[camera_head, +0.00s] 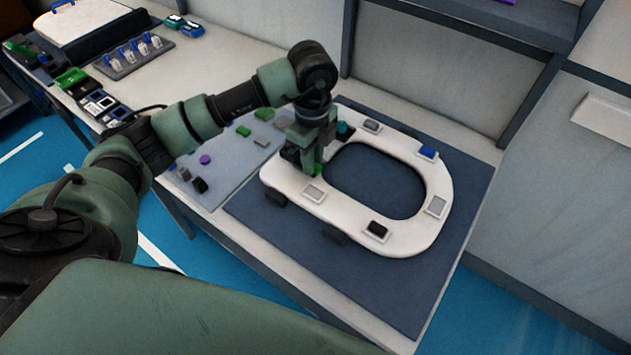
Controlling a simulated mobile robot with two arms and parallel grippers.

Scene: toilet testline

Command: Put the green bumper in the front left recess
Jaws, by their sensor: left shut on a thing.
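My left gripper (309,166) points down over the left end of the white toilet seat (408,241). It is shut on the green bumper (317,171), of which only a small green part shows beside the fingers. A square recess (314,193) lies empty just in front of the gripper; the bumper appears close to it, but I cannot tell whether they touch. Another recess (436,207) at the right is empty. Other recesses hold a black bumper (377,230), a blue bumper (428,152) and a grey bumper (372,126). My right gripper is not in view.
The seat rests on a dark blue mat (400,306). A grey mat (235,187) to its left holds loose green, purple and black pieces. A teal piece (344,130) shows behind the gripper. A rack (134,56) and small devices stand farther left.

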